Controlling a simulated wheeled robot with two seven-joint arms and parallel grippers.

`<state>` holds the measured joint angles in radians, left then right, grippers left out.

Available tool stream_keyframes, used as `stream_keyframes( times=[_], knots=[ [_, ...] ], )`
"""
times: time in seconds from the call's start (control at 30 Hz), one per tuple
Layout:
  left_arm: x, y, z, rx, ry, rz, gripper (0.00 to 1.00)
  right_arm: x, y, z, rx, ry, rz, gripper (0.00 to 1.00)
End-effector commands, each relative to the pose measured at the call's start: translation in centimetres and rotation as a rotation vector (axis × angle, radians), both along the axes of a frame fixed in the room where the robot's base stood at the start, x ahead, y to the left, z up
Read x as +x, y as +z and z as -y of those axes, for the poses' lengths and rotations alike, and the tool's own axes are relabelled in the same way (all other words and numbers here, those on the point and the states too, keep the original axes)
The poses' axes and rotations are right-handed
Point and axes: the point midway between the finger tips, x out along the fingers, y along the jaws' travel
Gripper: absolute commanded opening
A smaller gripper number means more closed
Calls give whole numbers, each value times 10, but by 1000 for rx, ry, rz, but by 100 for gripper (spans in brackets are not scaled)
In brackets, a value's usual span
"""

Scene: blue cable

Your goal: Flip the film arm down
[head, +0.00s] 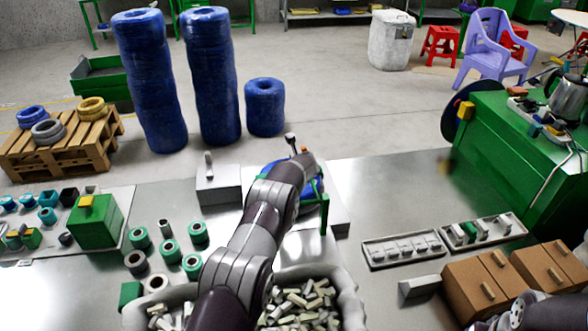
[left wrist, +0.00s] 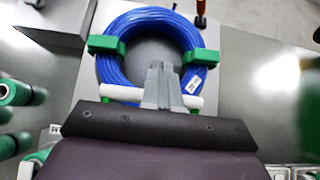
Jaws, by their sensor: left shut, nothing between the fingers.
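A coil of blue cable (left wrist: 148,22) lies on a grey metal base, held by green clamps (left wrist: 107,46) at its sides, in the left wrist view. In the head view the blue coil (head: 318,187) is mostly hidden behind my left arm. My left gripper (left wrist: 163,72) is shut and empty, its fingers over the near part of the coil. White rollers (left wrist: 190,101) show beside the fingers. A small upright lever with a dark head (head: 291,142), perhaps the film arm, stands beyond my arm; an orange and black part (left wrist: 201,12) shows past the coil. My right gripper is out of view.
A grey box with a handle (head: 217,184) stands left of the coil. Several green-and-grey rolls (head: 168,252) lie further left. A bin of metal pieces (head: 345,292) is in front. Trays (head: 403,248) and brown boxes (head: 480,285) are at right.

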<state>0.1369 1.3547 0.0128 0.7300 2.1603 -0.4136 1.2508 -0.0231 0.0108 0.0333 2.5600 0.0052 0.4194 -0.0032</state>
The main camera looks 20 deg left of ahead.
Motion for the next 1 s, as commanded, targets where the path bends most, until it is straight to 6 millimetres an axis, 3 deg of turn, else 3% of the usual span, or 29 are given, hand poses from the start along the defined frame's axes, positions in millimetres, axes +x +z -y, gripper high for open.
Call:
stream_keyframes(
  times=[0.57,1.0],
  knots=[
    [-3,4,3,1,0,-1,0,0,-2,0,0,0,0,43],
    [-61,60,41,0,-1,1,0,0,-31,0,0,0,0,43]
  ],
)
